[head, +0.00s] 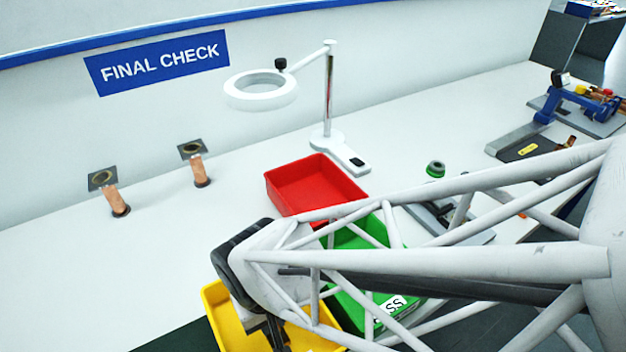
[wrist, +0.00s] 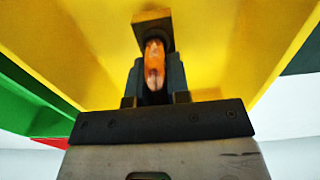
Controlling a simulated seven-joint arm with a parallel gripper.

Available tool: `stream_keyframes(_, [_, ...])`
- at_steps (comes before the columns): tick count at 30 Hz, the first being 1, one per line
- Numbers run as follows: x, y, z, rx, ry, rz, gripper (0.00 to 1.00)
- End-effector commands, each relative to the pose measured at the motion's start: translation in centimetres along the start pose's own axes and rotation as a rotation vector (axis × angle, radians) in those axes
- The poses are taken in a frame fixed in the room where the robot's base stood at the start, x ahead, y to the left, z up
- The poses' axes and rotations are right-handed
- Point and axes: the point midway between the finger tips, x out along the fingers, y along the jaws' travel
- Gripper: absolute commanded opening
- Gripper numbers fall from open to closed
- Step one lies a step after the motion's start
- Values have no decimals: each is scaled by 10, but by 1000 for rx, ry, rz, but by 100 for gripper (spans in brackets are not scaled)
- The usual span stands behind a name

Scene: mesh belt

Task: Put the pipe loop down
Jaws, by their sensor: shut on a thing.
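My gripper (wrist: 154,80) is shut on the pipe loop (wrist: 154,62), a copper-coloured piece between the two dark fingers in the wrist view. The yellow bin (wrist: 225,30) fills most of that view behind it. In the head view my gripper (head: 268,334) points down over the yellow bin (head: 215,300) at the bottom edge. My arm covers part of this bin, and the pipe loop cannot be made out there. I cannot tell whether the loop touches the bin.
A green bin (head: 350,238), partly behind my arm, and a red bin (head: 315,185) stand beyond the yellow one. A white ring lamp (head: 262,90) stands behind them. Two copper stubs (head: 117,201) (head: 200,171) stand at the left. The left worktop is otherwise clear.

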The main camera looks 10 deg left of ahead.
Motion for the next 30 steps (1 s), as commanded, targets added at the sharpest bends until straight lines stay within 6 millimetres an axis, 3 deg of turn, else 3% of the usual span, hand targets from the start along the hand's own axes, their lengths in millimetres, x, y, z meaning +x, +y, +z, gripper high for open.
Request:
stream_keyframes(4, [9, 0, 0, 0, 0, 0, 0])
stream_keyframes(18, [12, 0, 0, 0, 0, 0, 0])
stream_keyframes(19, [12, 0, 0, 0, 0, 0, 21])
stream_keyframes(23, [12, 0, 0, 0, 0, 0, 41])
stream_keyframes(30, [12, 0, 0, 0, 0, 0, 42])
